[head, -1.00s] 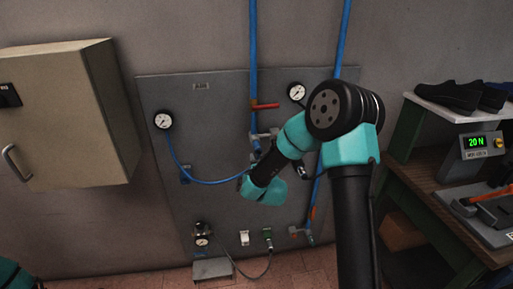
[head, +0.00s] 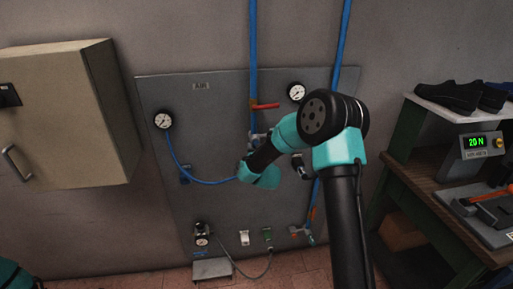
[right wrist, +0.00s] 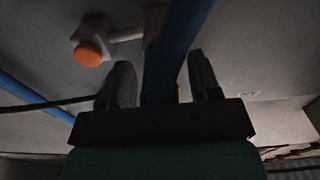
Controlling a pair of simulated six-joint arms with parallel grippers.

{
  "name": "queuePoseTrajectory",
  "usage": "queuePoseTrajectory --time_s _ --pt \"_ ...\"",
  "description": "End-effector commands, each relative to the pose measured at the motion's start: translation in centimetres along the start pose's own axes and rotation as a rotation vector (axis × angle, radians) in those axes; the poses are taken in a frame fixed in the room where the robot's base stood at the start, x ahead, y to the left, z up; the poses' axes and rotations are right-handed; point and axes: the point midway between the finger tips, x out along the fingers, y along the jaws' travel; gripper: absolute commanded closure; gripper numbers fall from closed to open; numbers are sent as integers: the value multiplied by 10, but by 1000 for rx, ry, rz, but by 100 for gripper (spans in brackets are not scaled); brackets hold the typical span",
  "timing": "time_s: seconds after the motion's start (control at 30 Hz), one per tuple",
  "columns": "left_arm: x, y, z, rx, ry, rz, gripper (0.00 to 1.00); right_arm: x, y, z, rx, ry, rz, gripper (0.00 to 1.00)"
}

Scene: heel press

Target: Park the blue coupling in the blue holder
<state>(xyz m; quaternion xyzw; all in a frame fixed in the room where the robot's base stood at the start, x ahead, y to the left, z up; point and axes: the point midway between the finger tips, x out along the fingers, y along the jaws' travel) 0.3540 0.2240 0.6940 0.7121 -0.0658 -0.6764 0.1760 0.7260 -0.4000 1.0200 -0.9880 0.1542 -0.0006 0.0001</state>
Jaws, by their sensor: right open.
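A small blue block (head: 185,174), which looks like the blue holder, is on the left part of the grey panel. A blue hose (head: 213,183) curves past it and runs behind my right wrist. The blue coupling cannot be made out; my right arm covers that part of the panel. In the right wrist view my right gripper (right wrist: 162,85) is open, with its dark fingers apart. A blue hose or pipe (right wrist: 178,45) passes between or just beyond them; I cannot tell which. My left gripper is out of view.
Blue pipes (head: 253,50) run down the panel (head: 220,110), with a red lever (head: 265,106) and gauges (head: 163,120). A green fitting (head: 268,236) and a white block (head: 244,238) sit low. An orange-ended fitting (right wrist: 90,54) is near my right gripper. A bench (head: 420,185) stands right.

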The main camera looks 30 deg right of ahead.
Motion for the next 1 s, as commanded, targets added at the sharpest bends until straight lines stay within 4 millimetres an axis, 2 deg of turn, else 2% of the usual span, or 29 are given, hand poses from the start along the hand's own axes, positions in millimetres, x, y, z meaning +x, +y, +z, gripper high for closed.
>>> queuePoseTrajectory --time_s 0.23,1.0 --pt "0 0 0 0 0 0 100 14 0 0 0 0 0 43" --pt "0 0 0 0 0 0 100 17 1 -2 -1 6 0 43"
